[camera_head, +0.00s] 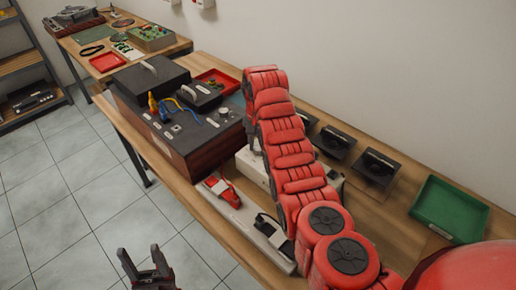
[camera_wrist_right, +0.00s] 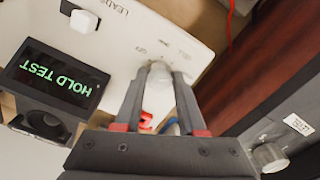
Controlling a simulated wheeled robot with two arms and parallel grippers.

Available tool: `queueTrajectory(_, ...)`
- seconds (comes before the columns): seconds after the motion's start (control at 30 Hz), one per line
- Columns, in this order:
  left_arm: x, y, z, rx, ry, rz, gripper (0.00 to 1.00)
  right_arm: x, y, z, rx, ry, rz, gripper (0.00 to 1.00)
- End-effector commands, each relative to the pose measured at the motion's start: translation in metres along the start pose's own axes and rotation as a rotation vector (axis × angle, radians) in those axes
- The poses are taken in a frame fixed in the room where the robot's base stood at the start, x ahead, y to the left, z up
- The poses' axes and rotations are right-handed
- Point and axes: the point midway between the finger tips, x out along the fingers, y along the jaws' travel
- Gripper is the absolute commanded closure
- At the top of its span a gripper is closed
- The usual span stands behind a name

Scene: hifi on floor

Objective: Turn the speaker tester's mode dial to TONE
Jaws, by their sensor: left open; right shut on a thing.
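The speaker tester (camera_head: 252,168) is a cream box on the bench, partly hidden behind my right arm. In the right wrist view its cream panel (camera_wrist_right: 190,30) shows a dark screen (camera_wrist_right: 52,75) reading "HOLD TEST" in green. A pale mode dial (camera_wrist_right: 158,78) sits between the fingertips of my right gripper (camera_wrist_right: 160,85), which is shut on it. Small labels surround the dial, too faint to read surely, and the pointer is hidden. In the head view my right gripper (camera_head: 253,135) is small and mostly hidden by the arm. My left gripper (camera_head: 148,268) is open and empty, over the floor in front of the bench.
A dark hifi unit (camera_head: 180,130) with coloured leads stands left of the tester. A pale strip (camera_head: 245,215) along the front edge carries a red item (camera_head: 220,187) and a black item (camera_head: 268,232). Dark speaker parts (camera_head: 335,140) and a green tray (camera_head: 448,208) lie right of my arm.

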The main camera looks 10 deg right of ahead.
Motion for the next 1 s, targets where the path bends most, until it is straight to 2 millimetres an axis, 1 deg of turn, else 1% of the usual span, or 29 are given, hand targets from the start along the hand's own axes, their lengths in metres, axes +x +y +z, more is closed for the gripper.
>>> queueTrajectory(0.03,-0.0042,0.0002,0.0007,0.000,0.000,0.000,0.40,-0.0003,-0.0009,-0.0022,0.030,0.008,-0.005,1.00)
queueTrajectory(0.1,-0.0065,0.0003,0.0010,0.000,0.000,0.000,0.40,-0.0005,-0.0011,-0.0020,0.071,0.008,-0.005,1.00)
queueTrajectory(0.4,-0.0124,0.0006,0.0021,0.000,0.000,0.000,0.40,-0.0012,-0.0007,-0.0021,0.184,0.007,-0.004,1.00)
queueTrajectory(0.93,-0.0131,0.0006,0.0022,0.000,0.000,0.000,0.40,-0.0020,-0.0004,-0.0020,0.209,0.007,-0.004,1.00)
queueTrajectory(0.97,-0.0131,0.0006,0.0022,0.000,0.000,0.000,0.40,-0.0020,-0.0004,-0.0020,0.209,0.007,-0.004,0.59)
queueTrajectory(1.0,-0.0131,0.0006,0.0022,0.000,0.000,0.000,0.40,-0.0019,-0.0003,-0.0019,0.209,0.006,-0.004,0.52)
